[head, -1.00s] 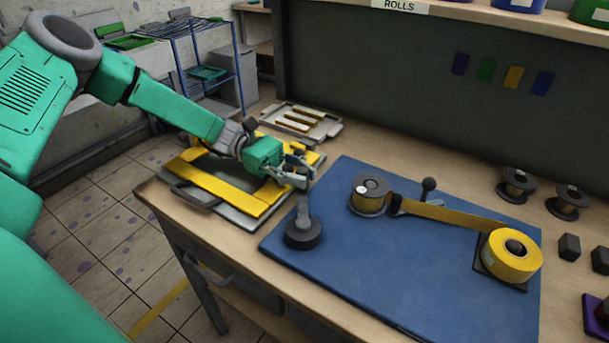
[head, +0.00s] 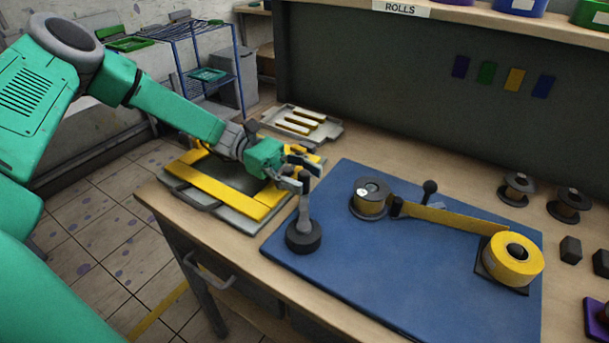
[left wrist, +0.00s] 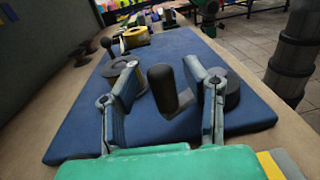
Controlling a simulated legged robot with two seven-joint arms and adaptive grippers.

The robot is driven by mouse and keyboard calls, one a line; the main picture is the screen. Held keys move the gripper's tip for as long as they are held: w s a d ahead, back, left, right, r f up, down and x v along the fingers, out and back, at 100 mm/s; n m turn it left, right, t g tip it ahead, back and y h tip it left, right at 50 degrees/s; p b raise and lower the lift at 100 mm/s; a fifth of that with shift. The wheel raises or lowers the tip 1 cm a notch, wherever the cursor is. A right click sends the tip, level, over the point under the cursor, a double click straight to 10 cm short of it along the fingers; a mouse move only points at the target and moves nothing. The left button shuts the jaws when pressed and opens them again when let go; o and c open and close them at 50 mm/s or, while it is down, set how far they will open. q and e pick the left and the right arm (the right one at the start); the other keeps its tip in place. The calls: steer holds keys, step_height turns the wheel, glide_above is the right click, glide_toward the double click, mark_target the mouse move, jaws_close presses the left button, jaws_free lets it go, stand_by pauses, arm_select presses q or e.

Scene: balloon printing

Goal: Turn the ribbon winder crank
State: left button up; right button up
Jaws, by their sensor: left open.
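The winder crank has a round black hub (head: 303,237) near the left corner of the blue board. Its grey arm (head: 304,208) runs from the hub towards my left gripper (head: 304,172) and ends in an upright dark knob (head: 304,184). In the left wrist view the knob (left wrist: 165,88) stands between the two spread fingers of my left gripper (left wrist: 166,92), with gaps on both sides. The gripper is open. A grey-flanged spool (head: 370,197) with yellow ribbon sits on the board. The ribbon (head: 450,216) runs from it to a yellow roll (head: 512,258). My right gripper is not in view.
The blue board (head: 390,280) lies on a wooden table. A tray with yellow strips (head: 304,123) and a yellow-framed panel (head: 225,186) are behind and left. A small black-knobbed post (head: 430,188) stands by the ribbon. Empty spools (head: 517,188) are at the right.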

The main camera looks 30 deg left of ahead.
arm_select(q)
steer(key=a, duration=0.7)
steer(key=shift+w+a+f, duration=0.1)
steer(key=shift+w+a, duration=0.15)
steer(key=shift+w, duration=0.15)
steer(key=shift+c, duration=0.5)
